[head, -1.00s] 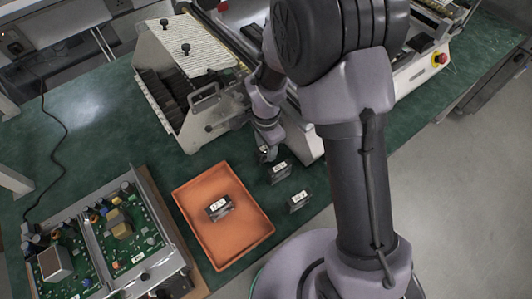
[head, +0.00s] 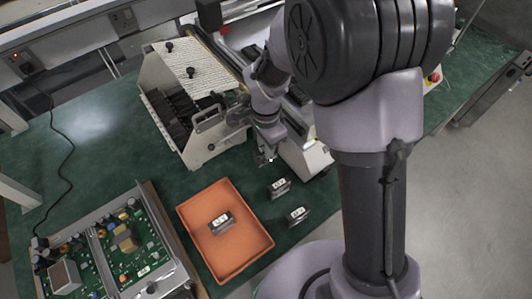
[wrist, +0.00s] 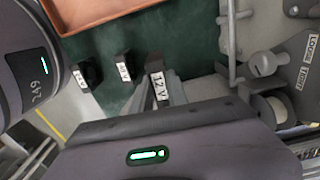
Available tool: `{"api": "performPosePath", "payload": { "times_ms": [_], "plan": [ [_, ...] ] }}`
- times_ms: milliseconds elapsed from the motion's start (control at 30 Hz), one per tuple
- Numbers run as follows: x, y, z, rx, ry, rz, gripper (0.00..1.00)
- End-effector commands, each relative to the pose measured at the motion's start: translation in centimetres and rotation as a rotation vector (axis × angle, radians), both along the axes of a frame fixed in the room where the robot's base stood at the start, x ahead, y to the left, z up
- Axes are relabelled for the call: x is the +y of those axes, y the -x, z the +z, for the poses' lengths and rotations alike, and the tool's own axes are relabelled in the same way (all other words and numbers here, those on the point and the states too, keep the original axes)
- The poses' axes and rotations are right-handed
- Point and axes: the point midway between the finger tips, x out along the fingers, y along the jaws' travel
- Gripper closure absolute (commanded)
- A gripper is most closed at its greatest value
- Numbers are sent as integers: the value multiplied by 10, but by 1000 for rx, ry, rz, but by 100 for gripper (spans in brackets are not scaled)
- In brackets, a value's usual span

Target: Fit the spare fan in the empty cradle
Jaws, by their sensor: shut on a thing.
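My gripper (wrist: 160,102) is shut on a small dark block with a white label reading 12 V, which I take as a fan (wrist: 154,67). In the head view my gripper (head: 268,156) is above the green bench, between the white machine and two similar labelled blocks. Those blocks, one nearer (head: 298,214) and one farther (head: 278,187), stand on the bench right of the orange tray. Another labelled block (head: 221,223) lies in the tray. I cannot pick out the empty cradle; an open chassis with green circuit boards (head: 125,240) sits at the lower left.
The orange tray (head: 260,262) lies between the chassis and the loose blocks. A white machine with a ribbed sloping cover (head: 190,70) stands behind, close to my gripper. The green bench (head: 95,135) is clear at the left, except for a black cable (head: 69,150).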

Motion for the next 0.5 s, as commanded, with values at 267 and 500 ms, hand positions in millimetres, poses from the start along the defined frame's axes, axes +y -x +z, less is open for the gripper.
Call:
{"api": "performPosePath", "payload": {
  "times_ms": [267, 500],
  "plan": [
    [0, 0, 20, 1, 0, 0, 100],
    [0, 0, 32, 0, 0, 0, 100]
  ]
}}
